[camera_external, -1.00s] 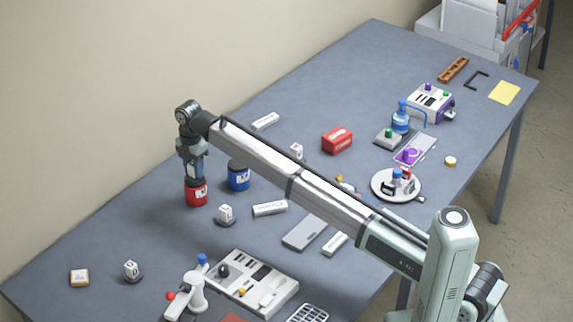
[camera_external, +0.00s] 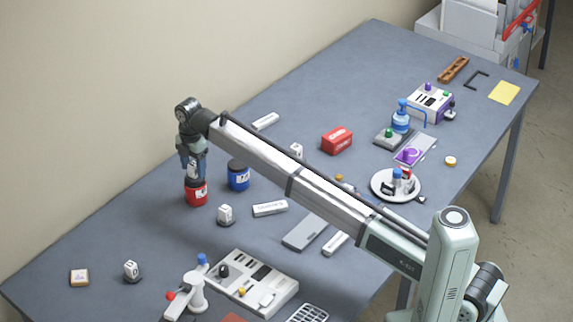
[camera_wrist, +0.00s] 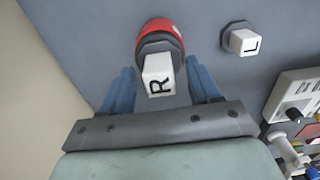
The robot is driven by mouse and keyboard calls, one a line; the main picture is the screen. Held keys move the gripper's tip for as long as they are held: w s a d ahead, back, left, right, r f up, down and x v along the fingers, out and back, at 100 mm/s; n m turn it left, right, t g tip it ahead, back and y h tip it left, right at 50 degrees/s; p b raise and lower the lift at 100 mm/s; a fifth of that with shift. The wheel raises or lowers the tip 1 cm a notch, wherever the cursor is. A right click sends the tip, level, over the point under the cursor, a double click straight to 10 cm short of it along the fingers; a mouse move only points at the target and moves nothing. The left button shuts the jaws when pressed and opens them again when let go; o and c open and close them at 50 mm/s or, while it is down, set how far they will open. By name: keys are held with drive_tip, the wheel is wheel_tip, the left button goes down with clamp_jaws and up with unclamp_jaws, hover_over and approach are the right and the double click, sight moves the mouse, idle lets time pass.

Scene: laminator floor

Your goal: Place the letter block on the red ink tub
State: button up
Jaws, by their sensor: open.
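The letter block (camera_wrist: 160,74), white with a black R, sits on the dark top of the red ink tub (camera_wrist: 162,25) in the wrist view. In the external view the red ink tub (camera_external: 196,193) stands on the table below my gripper (camera_external: 194,176). My gripper's blue fingers (camera_wrist: 163,88) are apart in the wrist view, one on each side of the block, with gaps between them and it. The block is mostly hidden by the fingers in the external view.
A blue ink tub (camera_external: 238,177) stands close to the right of the red one. Another white letter block (camera_wrist: 243,41) on a dark base is to the right in the wrist view. A white block (camera_external: 269,208) lies nearby. Bare table lies left of the red tub.

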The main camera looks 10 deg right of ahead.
sight(194, 164)
wheel_tip(194, 164, up, 11)
drive_tip(key=shift+r, duration=0.15)
idle(0.4)
